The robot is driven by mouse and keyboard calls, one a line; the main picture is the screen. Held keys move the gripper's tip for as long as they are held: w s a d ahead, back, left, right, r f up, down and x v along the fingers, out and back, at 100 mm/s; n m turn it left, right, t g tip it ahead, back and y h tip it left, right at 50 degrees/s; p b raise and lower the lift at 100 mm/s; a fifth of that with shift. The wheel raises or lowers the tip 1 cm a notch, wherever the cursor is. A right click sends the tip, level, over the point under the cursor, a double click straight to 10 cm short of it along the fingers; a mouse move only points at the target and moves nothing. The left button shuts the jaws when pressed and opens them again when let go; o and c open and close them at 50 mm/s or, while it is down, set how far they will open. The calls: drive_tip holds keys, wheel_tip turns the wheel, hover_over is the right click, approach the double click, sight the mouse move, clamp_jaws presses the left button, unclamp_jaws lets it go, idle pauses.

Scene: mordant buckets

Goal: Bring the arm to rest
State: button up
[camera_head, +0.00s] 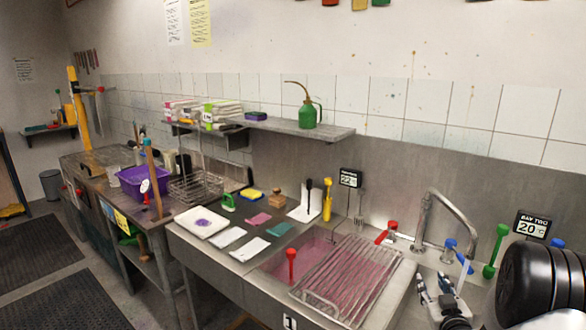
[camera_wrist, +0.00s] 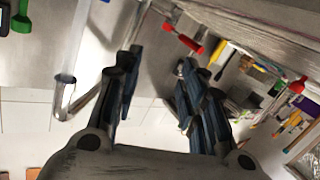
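My gripper (camera_head: 434,286) shows at the lower right of the head view, with my dark rounded arm link beside it. It is over the right side of the sink unit, right of the drain rack (camera_head: 357,277). In the wrist view my gripper (camera_wrist: 161,60) has its two dark blue-padded fingers spread apart, with nothing between them. A red tap handle (camera_wrist: 168,33) shows beyond the fingertips. Part of the sink and counter is hidden behind my arm in the head view.
A curved metal faucet (camera_head: 437,215) stands close behind my gripper. A green long-handled tool (camera_head: 496,250) and a "BAY TWO" display (camera_head: 530,226) are near my arm. A red-handled tool (camera_head: 291,266) stands in the pink-filled basin. Floor at the left is open.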

drive_tip(key=s+a+r+g, duration=0.5)
drive_tip(key=s+a+r, duration=0.5)
drive_tip(key=a+r, duration=0.15)
drive_tip(key=s+a+g+y, duration=0.1)
drive_tip(key=s+a+g, duration=0.2)
drive_tip(key=s, duration=1.1)
drive_tip(key=s+a+r+m+g+y, duration=0.1)
drive_tip(key=s+a+g, duration=0.2)
drive_tip(key=s+a, duration=0.6)
drive_tip(key=s, duration=0.6)
drive_tip(key=shift+s+a+g, duration=0.15)
drive_tip(key=shift+a+g, duration=0.1)
drive_tip(key=shift+g, duration=0.05)
drive_tip(key=shift+c, duration=0.2)
drive_tip(key=shift+d+r, duration=0.1)
drive_tip(key=shift+c, duration=0.4)
